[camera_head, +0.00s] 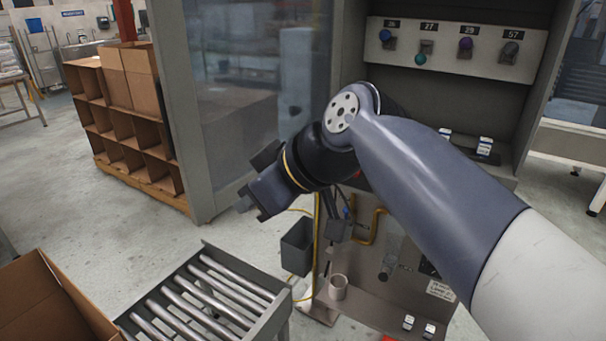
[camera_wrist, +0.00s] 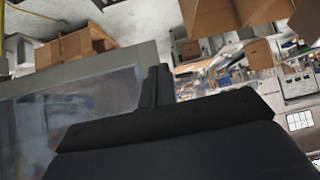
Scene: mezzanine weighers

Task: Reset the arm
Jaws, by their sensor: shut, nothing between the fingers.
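My gripper (camera_head: 253,197) is shut and empty. In the head view it hangs in the air at the end of my bent arm, left of the middle, in front of the lower edge of a grey-framed glass panel (camera_head: 248,80). In the wrist view my gripper (camera_wrist: 157,85) shows as dark fingers pressed together, standing up from a broad black body. The glass panel also shows at the left of the wrist view (camera_wrist: 75,110). My arm crosses the right half of the head view and hides part of the cabinet behind it.
A grey bin (camera_head: 297,246) hangs beside the cabinet. A cardboard rack (camera_head: 130,125) stands back left. Floor between is clear.

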